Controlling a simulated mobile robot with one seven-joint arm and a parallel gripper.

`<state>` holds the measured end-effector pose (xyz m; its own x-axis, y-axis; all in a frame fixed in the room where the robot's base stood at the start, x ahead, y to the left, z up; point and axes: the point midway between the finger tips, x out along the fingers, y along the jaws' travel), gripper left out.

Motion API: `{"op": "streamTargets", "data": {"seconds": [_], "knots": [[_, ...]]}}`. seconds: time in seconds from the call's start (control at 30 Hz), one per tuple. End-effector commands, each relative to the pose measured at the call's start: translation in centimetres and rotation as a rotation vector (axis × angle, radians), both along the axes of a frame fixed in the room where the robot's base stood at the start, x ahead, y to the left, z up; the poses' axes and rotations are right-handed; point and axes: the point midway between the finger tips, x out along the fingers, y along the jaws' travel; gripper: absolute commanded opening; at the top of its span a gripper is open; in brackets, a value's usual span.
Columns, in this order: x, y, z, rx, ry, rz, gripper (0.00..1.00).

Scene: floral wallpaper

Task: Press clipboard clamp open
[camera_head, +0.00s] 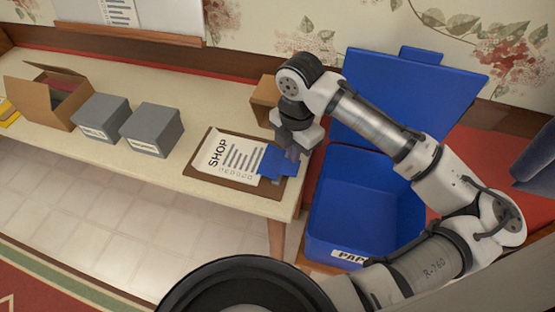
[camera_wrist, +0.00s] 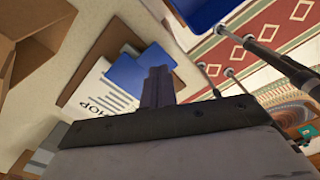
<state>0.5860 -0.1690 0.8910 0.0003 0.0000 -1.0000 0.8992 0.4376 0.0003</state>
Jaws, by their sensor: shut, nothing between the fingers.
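The clipboard is a brown board (camera_head: 246,190) lying flat on the bench, with a white sheet (camera_head: 225,157) headed "SHOP". Its blue clamp (camera_head: 275,163) is at the right end. In the wrist view the clamp (camera_wrist: 124,75) shows as blue pieces left of and beyond my fingers, over the board (camera_wrist: 108,42). My gripper (camera_head: 291,153) points down at the clamp end, its fingers shut and empty. The fingers (camera_wrist: 157,72) hide part of the clamp in the wrist view. I cannot tell whether they touch it, or whether the clamp is open.
A blue bin (camera_head: 365,190) with its lid up stands right of the bench (camera_head: 165,175). A small brown box (camera_head: 264,98) is behind the clipboard. Two grey boxes (camera_head: 152,130) and an open cardboard box (camera_head: 45,97) stand left. The bench front between them is clear.

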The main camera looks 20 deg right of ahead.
Motion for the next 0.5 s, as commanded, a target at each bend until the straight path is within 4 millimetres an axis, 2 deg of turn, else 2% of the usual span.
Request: {"op": "streamTargets", "data": {"seconds": [0.03,0.5], "knots": [[0.0,0.0,0.8,0.0,-0.001,0.0,0.0],[0.0,0.0,4.3,0.001,0.0,0.0,0.0]]}}
